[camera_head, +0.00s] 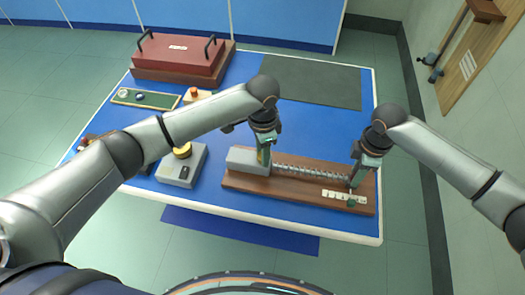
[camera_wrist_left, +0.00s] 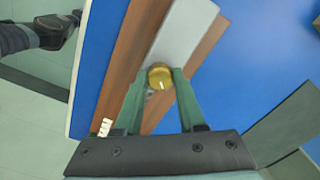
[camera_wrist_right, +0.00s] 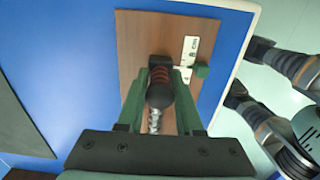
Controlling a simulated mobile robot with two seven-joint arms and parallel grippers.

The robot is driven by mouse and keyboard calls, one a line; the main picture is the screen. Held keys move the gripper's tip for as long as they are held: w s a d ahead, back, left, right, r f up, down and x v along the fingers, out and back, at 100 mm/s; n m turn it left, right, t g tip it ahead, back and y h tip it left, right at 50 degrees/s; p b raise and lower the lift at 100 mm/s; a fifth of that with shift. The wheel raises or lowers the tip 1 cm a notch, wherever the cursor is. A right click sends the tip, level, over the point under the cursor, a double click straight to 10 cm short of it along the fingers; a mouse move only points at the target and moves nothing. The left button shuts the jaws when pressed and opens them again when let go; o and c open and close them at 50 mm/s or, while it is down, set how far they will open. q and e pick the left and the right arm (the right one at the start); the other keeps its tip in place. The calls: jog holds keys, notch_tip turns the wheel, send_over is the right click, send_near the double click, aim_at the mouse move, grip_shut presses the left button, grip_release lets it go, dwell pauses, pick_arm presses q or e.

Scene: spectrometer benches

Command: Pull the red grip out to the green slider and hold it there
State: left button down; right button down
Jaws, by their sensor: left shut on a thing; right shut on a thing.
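A brown wooden board (camera_head: 240,184) carries a grey block (camera_head: 241,158) at its left end and a stretched coil spring (camera_head: 310,171). My left gripper (camera_head: 263,156) is shut on a brass knob (camera_wrist_left: 160,77) at the block's end. My right gripper (camera_head: 355,183) is shut on the red grip (camera_wrist_right: 160,76), a red-ringed handle with a black rounded end, at the spring's right end. The green slider (camera_wrist_right: 202,70) sits on the white scale strip (camera_wrist_right: 187,55), beside the grip and about level with it. It also shows in the head view (camera_head: 351,203); there my right gripper hides the grip.
A grey box with a yellow knob (camera_head: 182,151) stands left of the board. Behind are a green tray (camera_head: 165,102), a small block with an orange button (camera_head: 195,93), a dark red case (camera_head: 170,60) and a dark mat (camera_head: 315,82). Blue tabletop (camera_head: 318,130) is clear between mat and board.

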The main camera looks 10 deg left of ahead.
pick_arm(q)
jog(key=shift+m, duration=0.4)
jog(key=c, duration=0.5)
grip_release()
notch_tip(320, 180, up, 12)
dwell(0.3)
